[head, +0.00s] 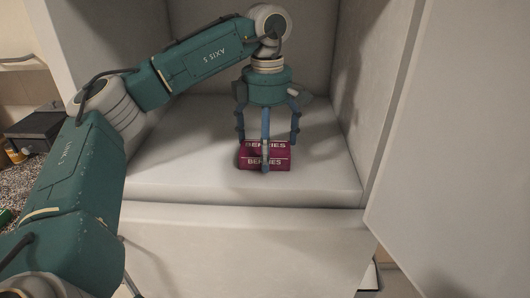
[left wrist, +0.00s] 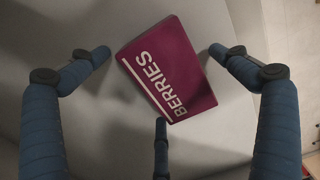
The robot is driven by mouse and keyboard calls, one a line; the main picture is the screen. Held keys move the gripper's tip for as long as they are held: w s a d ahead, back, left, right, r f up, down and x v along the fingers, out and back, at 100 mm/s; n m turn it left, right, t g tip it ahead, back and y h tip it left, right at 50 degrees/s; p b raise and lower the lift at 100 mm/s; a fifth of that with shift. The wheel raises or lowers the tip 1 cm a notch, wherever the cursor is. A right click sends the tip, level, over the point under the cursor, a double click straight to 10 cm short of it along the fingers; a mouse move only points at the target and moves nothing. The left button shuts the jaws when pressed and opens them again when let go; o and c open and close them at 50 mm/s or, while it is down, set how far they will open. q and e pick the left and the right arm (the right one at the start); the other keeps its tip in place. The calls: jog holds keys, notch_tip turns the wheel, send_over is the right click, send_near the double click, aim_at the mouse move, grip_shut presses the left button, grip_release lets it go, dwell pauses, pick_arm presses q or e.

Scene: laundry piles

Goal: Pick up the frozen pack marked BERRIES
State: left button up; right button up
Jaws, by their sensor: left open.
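The frozen pack marked BERRIES (head: 280,163) is a dark magenta box with white lettering. It lies on the pale floor of an open white compartment. It also shows in the left wrist view (left wrist: 185,60), turned at an angle between the fingers. My left gripper (head: 266,150) points down over the pack with its blue fingers spread around it. In the left wrist view the open fingers (left wrist: 158,85) stand apart from the pack's sides, with a third finger near its lower edge. My right gripper is not in view.
The compartment floor (head: 180,175) is bare around the pack. White side walls and a back wall enclose it. A large white door panel (head: 460,130) stands at the right. A dark box (head: 38,130) sits on a shelf at the far left.

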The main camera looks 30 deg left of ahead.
pick_arm(q)
jog(key=c, duration=1.5)
